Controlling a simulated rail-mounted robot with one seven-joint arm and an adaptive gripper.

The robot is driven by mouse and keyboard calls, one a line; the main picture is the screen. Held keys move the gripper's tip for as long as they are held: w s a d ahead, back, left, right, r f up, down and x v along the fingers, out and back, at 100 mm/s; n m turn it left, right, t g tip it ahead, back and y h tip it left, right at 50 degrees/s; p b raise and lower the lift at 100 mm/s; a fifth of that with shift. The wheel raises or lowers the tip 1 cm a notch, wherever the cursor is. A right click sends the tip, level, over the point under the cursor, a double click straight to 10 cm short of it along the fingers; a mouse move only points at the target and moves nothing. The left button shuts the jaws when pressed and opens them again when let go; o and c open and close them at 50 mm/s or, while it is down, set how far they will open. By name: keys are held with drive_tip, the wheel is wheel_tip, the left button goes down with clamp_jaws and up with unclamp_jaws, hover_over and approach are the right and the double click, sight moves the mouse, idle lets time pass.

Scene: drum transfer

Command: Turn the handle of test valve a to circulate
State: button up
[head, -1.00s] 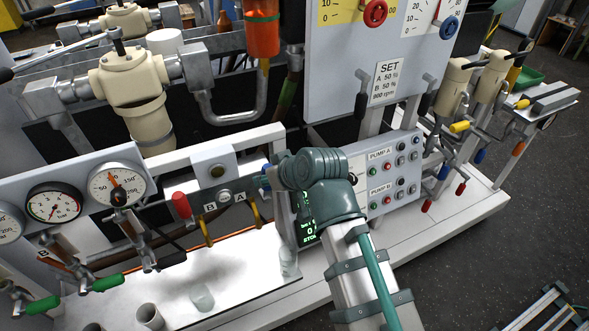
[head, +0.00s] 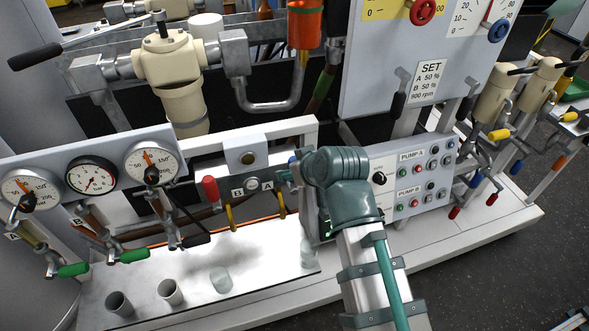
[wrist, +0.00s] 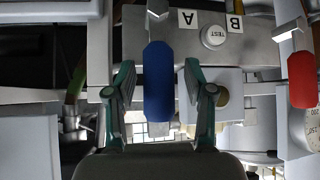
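The blue handle (wrist: 158,85) of test valve A hangs near the label A (wrist: 188,20) in the wrist view, where the labels are upside down. My gripper (wrist: 160,95) is open, with one finger on each side of the blue handle and a gap to both. I cannot tell how deep the handle sits between the fingers. In the head view my gripper (head: 286,174) is at the right end of the test bar, beside the A label (head: 266,185), and mostly hides the blue handle. The red handle (head: 210,188) of test valve B stands upright left of the labels.
A TEST button (wrist: 213,37) is between the labels. Pressure gauges (head: 92,175) and green-handled valves (head: 134,256) are at left. Small beakers (head: 170,292) stand on the tray (head: 258,268) below. The pump panel (head: 412,170) is close right of my arm.

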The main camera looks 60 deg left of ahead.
drive_tip(key=shift+d+r, duration=0.1)
drive_tip(key=v, duration=1.1)
drive_tip(key=shift+d+r, duration=0.25)
drive_tip(key=shift+d, duration=0.05)
idle(0.3)
